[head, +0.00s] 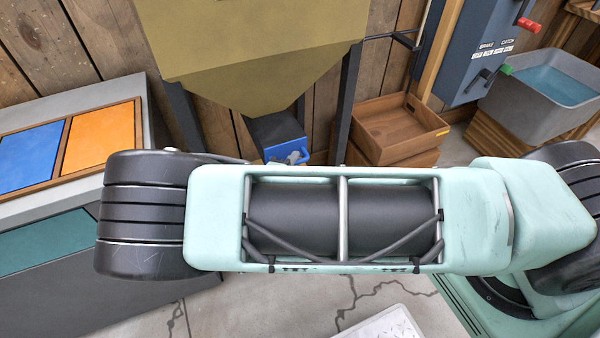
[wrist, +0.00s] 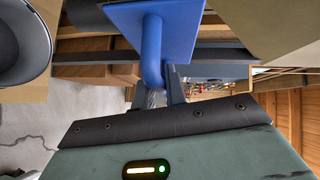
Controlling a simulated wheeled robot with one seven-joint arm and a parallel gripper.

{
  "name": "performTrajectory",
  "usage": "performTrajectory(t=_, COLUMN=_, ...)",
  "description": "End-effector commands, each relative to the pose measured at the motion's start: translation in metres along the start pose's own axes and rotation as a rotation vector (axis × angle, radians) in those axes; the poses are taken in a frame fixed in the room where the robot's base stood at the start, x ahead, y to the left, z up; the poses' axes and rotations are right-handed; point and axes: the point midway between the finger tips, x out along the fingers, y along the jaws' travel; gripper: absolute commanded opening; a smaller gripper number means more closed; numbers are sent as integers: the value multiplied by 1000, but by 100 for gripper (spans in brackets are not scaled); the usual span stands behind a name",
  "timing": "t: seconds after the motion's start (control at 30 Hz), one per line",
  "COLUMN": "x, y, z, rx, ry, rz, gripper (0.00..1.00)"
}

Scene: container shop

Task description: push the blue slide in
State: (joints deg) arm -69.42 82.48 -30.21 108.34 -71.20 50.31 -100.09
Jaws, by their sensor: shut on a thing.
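The blue slide (head: 288,152) shows in the head view below the spout of the olive hopper (head: 265,60). In the wrist view it is a flat blue plate (wrist: 178,22) with a bent blue bar handle (wrist: 151,48). My gripper (wrist: 158,88) is shut on the lower end of that handle, with a finger on each side. In the head view my arm crosses the picture in front, and most of my gripper cannot be made out. How far the slide sits in or out under the hopper is hard to tell.
Dark legs (head: 348,105) hold up the hopper. A wooden crate (head: 395,150) and a grey tub (head: 530,105) stand right. A dark wall box (head: 480,60) has red and green handles. A grey counter (head: 35,195) with blue and orange panels is left.

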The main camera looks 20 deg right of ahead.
Motion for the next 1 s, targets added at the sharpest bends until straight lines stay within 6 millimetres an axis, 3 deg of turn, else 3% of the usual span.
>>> performTrajectory(t=0.3, x=3, y=-1, z=5, rx=1, ry=-6, rz=0, gripper=0)
performTrajectory(t=0.33, x=3, y=-1, z=5, rx=1, ry=-6, rz=-1, gripper=18)
performTrajectory(t=0.4, x=3, y=-1, z=5, rx=0, ry=-6, rz=-1, gripper=34)
performTrajectory(t=0.77, x=-2, y=-1, z=4, rx=1, ry=-4, rz=0, gripper=34)
performTrajectory(t=1.0, x=-42, y=0, z=4, rx=1, ry=-7, rz=3, gripper=34)
